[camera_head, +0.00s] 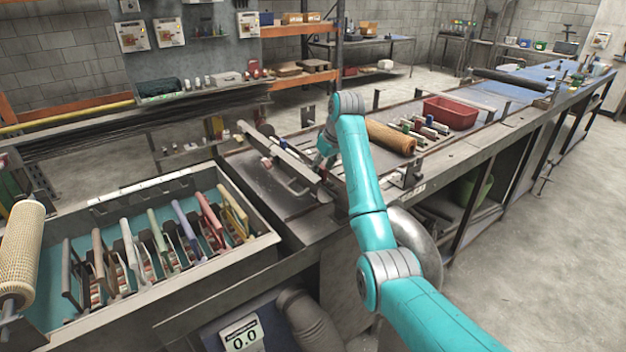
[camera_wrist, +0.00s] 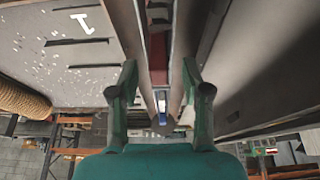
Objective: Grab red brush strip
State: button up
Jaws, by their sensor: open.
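My gripper (camera_head: 324,160) is over the metal bench, at the long pale metal bar (camera_head: 280,155). In the wrist view my gripper (camera_wrist: 163,95) is open, one finger on each side of two long metal plates. A dark red strip-like piece (camera_wrist: 157,55) lies in the narrow gap between the plates; I cannot tell for certain that it is the brush strip. In the head view a red-handled piece (camera_head: 211,218) stands in a row of coloured handled pieces in the tray at the left, well away from my gripper.
The tray (camera_head: 185,185) has a turquoise inside and metal rims. A tan mesh roll (camera_head: 390,136) lies on the bench right of my arm, with several small rollers and a red bin (camera_head: 451,112) beyond. Another mesh roll (camera_head: 22,250) stands at the far left.

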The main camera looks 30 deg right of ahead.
jog(key=shift+w+d+f, duration=0.1)
jog(key=shift+w+f, duration=0.15)
jog(key=shift+f, duration=0.25)
grip_shut()
jog(key=shift+r, duration=0.15)
